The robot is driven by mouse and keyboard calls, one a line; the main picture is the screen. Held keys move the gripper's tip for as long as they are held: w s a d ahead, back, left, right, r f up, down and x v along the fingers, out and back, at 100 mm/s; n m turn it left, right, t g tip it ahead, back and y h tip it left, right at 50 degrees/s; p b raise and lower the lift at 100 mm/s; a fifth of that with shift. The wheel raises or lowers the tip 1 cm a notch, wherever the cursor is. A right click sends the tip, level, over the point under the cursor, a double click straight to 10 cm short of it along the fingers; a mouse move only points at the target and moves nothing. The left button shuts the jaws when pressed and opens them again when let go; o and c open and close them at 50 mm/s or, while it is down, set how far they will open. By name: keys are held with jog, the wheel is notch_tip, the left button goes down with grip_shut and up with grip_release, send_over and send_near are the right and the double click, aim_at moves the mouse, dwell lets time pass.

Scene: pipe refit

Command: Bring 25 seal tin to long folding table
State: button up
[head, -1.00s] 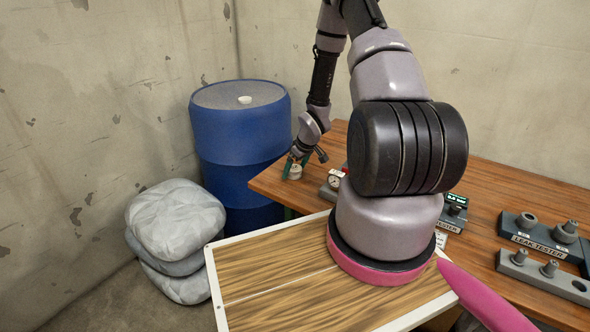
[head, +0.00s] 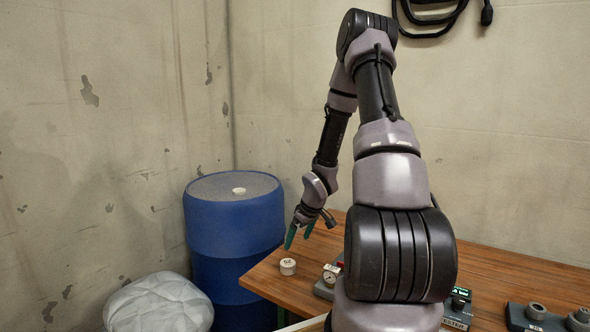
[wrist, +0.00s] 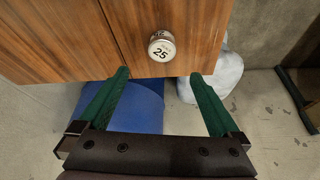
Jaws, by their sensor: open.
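The seal tin (head: 288,266) is a small, round, pale tin standing upright near the left corner of a brown wooden table (head: 268,285).
A gauge (head: 331,274) and tester units (head: 540,316) stand on the table. A black hose (head: 436,18) hangs on the wall.

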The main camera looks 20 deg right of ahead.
jog(key=s+a+r+m+h, duration=0.1)
jog(key=s+r+m, duration=0.15)
jog(key=r, duration=0.95)
jog(key=s+a+r+m+h, duration=0.1)
jog(key=s+r+m+h, duration=0.15)
jog(key=r, duration=0.85)
jog(key=s+a+r+m+t+y, duration=0.1)
jog(key=s+a+r, duration=0.3)
jog(key=s+r, duration=0.4)
jog(key=s+a+r+m+t+y, duration=0.1)
jog(key=s+a+r+m+y, duration=0.1)
jog(key=s+a+r, duration=0.3)
jog(key=s+r+y, duration=0.1)
jog(key=s+r, duration=0.2)
jog(key=s, duration=0.2)
jog(key=shift+a+m+t, duration=0.25)
jog(key=shift+m+t, duration=0.05)
jog(key=shift+t, duration=0.1)
